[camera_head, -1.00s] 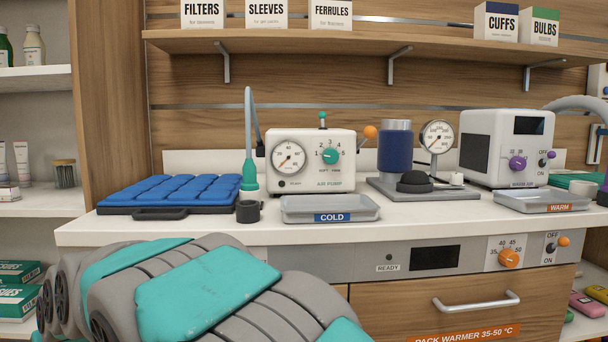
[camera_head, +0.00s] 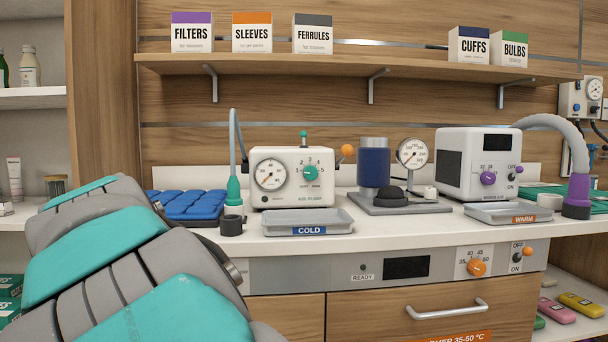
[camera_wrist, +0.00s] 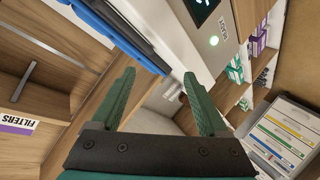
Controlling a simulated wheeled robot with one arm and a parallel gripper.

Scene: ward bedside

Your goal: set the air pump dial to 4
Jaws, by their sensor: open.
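The air pump (camera_head: 291,178) is a white box on the counter with a round gauge at its left. Its teal dial (camera_head: 310,173) sits at the right of the front, among small numbers; its pointer is too small to read surely. A teal-tipped toggle (camera_head: 303,134) is on top and an orange-knobbed lever is at its right side. My gripper (camera_wrist: 163,92) shows in the wrist view, its two green fingers apart with nothing between them. It is away from the pump, which the wrist view does not show. In the head view my arm fills the lower left and the gripper cannot be made out.
The COLD tray (camera_head: 308,222) stands in front of the pump. A teal-nozzled hose (camera_head: 234,188) and blue pad (camera_head: 188,205) are at its left. A blue cylinder with a gauge (camera_head: 412,154) and a white warmer box (camera_head: 478,163) stand right. A shelf (camera_head: 350,66) with boxes runs above.

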